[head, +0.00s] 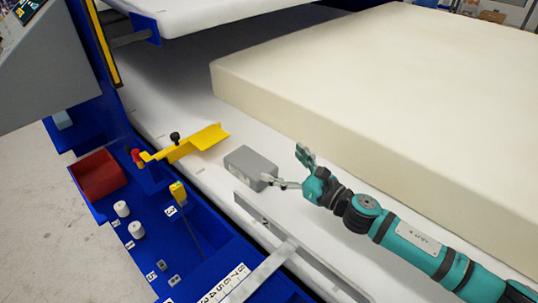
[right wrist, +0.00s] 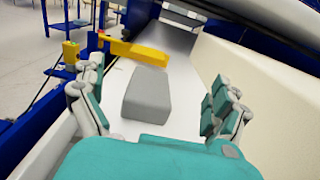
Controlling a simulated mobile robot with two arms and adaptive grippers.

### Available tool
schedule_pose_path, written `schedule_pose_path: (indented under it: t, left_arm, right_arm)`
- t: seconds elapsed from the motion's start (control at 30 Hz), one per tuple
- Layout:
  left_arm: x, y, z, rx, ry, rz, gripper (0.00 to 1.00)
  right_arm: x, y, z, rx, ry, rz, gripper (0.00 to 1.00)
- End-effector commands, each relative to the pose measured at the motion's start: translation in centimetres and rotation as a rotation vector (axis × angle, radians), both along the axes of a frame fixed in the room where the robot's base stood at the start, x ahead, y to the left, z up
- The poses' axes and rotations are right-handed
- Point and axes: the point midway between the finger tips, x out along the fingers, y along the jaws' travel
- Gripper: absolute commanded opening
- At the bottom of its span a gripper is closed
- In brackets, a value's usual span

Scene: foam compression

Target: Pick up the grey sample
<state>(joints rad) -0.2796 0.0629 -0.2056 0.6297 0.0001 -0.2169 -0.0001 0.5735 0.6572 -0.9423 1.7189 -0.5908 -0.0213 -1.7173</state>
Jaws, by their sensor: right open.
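The grey sample (head: 248,167) is a small grey block lying on the white bed, left of the large cream foam slab. My right gripper (head: 284,168) is open just right of it in the head view, with one finger close to the block's near right corner; I cannot tell whether they touch. In the right wrist view the grey sample (right wrist: 148,94) lies ahead, between the spread fingers of the right gripper (right wrist: 160,102). Nothing is held. My left gripper is not in view.
A yellow bracket (head: 190,144) reaches over the bed, left of the sample. The thick foam slab (head: 400,100) fills the right side. A metal rail (head: 290,240) runs along the bed's front edge. A blue tray with a red bin (head: 97,175) is at lower left.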

Motion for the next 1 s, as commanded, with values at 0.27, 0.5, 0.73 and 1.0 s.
schedule_pose_path:
  t: [0.27,0.5,0.73,1.0]
  left_arm:
    - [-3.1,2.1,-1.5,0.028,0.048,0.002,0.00]
    - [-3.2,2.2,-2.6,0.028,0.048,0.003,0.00]
    - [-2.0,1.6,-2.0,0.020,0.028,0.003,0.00]
    - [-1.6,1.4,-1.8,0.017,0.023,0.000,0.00]
  right_arm:
    - [-0.1,0.1,-4.0,0.004,0.007,-0.001,1.00]
    - [-0.1,0.1,-8.7,0.004,0.006,-0.001,1.00]
    - [1.7,1.8,-8.1,0.000,0.001,0.000,1.00]
    - [4.1,4.3,-8.0,0.002,0.001,0.000,1.00]
